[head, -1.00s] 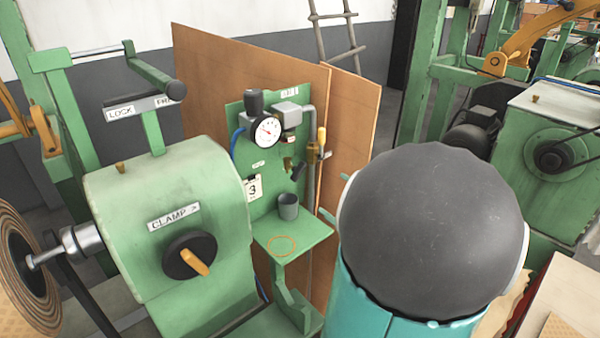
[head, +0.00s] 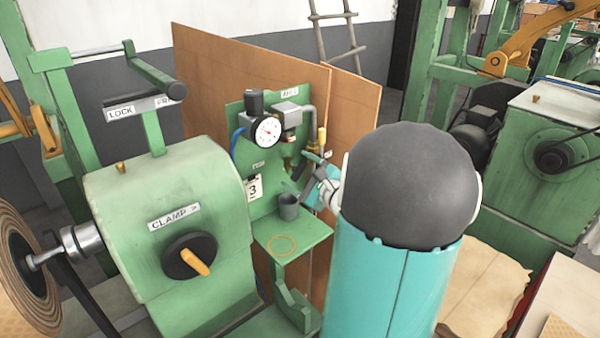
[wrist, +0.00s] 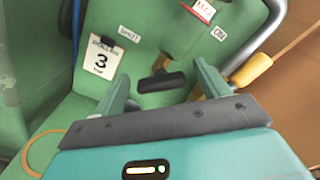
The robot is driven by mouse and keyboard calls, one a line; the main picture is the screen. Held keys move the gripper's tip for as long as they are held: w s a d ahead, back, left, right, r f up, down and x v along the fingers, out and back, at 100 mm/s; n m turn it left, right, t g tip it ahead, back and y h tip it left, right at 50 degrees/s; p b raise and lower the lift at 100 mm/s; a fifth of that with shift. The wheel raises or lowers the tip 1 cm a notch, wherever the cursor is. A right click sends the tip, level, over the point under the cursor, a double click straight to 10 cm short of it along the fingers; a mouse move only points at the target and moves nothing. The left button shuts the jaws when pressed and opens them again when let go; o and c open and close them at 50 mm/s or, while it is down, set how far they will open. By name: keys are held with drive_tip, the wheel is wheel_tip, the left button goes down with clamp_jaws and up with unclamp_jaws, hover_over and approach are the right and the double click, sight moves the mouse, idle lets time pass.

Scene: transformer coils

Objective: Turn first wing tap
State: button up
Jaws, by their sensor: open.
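A black wing tap (wrist: 163,81) shows on the green panel (wrist: 140,60) in the wrist view. My gripper (wrist: 163,74) is open, with one finger to the left of the black wing and one to its right. The wing lies between the fingers in the picture; whether they touch it I cannot tell. In the head view my gripper (head: 312,170) is at the panel's right side, above and right of a grey cup. The tap is largely hidden there behind my gripper.
A pressure gauge (head: 267,130) and a yellow-handled valve (head: 322,137) sit above. Brown boards (head: 225,75) stand behind. A green clamp machine (head: 165,215) is at left.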

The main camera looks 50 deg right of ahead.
drive_tip(key=c, duration=1)
drive_tip(key=shift+m, duration=0.3)
drive_tip(key=m, duration=0.8)
drive_tip(key=shift+d, duration=0.15)
drive_tip(key=o, duration=1)
drive_tip(key=shift+r, duration=0.1)
